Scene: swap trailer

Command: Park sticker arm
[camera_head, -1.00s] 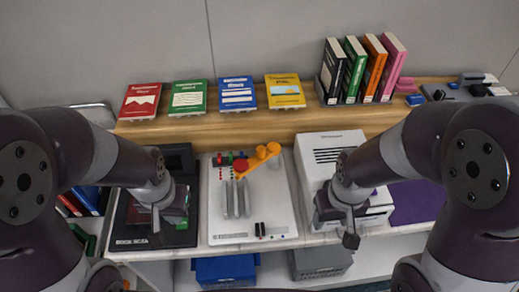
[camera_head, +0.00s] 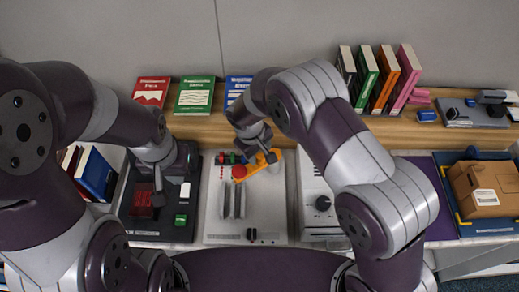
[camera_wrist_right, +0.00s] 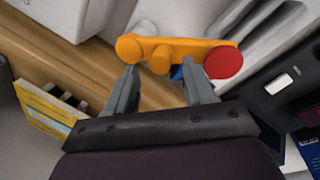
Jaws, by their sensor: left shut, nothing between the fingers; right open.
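The sticker arm is an orange bar with round knobs and a red disc at one end. In the head view its orange part (camera_head: 258,168) and red disc (camera_head: 239,171) sit above the pale grey station (camera_head: 268,213) in the middle. My right gripper (camera_head: 266,158) is at its orange end and partly hides it. In the right wrist view the open fingers (camera_wrist_right: 162,84) lie either side of the middle of the orange bar (camera_wrist_right: 175,50), with the red disc (camera_wrist_right: 222,63) at right; contact cannot be told. My left gripper (camera_head: 158,203) is shut and empty over the black station.
The black station (camera_head: 135,228) stands left, with red, green and white pieces. A white machine (camera_head: 312,185) stands close right of the sticker station. Books (camera_head: 193,96) line the back shelf. A cardboard box (camera_head: 478,190) is in a tray at far right.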

